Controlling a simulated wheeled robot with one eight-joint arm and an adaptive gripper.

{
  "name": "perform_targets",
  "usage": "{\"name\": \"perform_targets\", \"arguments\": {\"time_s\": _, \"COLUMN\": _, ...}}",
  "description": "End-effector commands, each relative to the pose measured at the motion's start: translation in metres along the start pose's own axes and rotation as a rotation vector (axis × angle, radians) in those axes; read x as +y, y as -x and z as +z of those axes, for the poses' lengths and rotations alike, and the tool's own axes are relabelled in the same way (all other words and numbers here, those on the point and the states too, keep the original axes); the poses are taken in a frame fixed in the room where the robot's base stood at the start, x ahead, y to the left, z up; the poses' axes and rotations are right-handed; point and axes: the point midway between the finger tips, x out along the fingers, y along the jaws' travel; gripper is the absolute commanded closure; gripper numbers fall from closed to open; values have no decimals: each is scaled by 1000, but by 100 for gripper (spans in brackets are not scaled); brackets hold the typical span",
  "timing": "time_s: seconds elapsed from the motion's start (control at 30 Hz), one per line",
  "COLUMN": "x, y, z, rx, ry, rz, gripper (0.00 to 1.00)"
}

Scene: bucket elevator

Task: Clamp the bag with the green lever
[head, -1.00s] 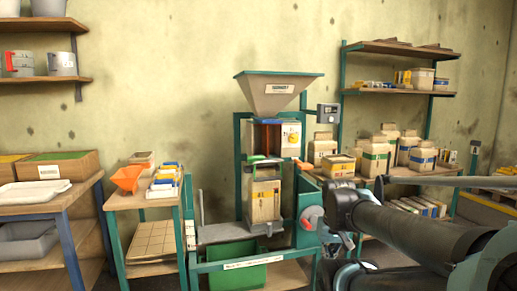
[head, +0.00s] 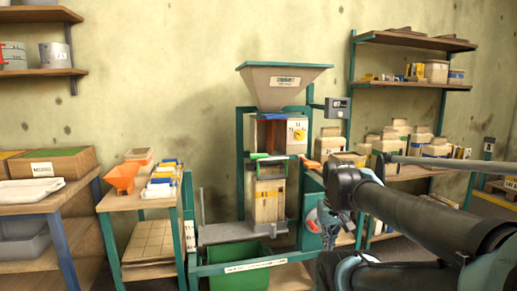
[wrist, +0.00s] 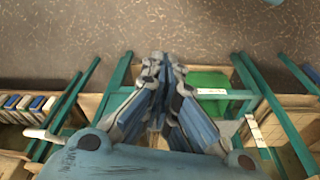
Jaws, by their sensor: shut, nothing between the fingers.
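The paper bag (head: 266,203), tan with a yellow label, stands upright under the filling spout of the machine in the head view. The green lever (head: 262,156) is a small green bar just above the bag's top. My gripper (wrist: 163,62) is shut and empty in the wrist view, its fingers together over the floor and frame area. In the head view my gripper is small at the machine's right side, lower than the lever and apart from it. The bag and lever cannot be made out in the wrist view.
An orange handle (head: 309,162) sits right of the lever. A green bin (head: 240,264) is below the bag, also in the wrist view (wrist: 207,80). Shelves with bags stand right; a side table (head: 146,200) stands left.

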Motion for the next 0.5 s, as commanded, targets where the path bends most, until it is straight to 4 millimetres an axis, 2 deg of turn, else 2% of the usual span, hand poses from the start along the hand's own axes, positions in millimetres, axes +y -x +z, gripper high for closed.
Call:
{"name": "perform_targets", "arguments": {"time_s": 0.2, "x": -16, "y": 66, "z": -77, "rx": 10, "ry": 39, "rz": -8, "gripper": 100}}
{"name": "perform_targets", "arguments": {"time_s": 0.5, "x": -50, "y": 147, "z": -190, "rx": 24, "ry": 96, "rz": -21, "gripper": 100}}
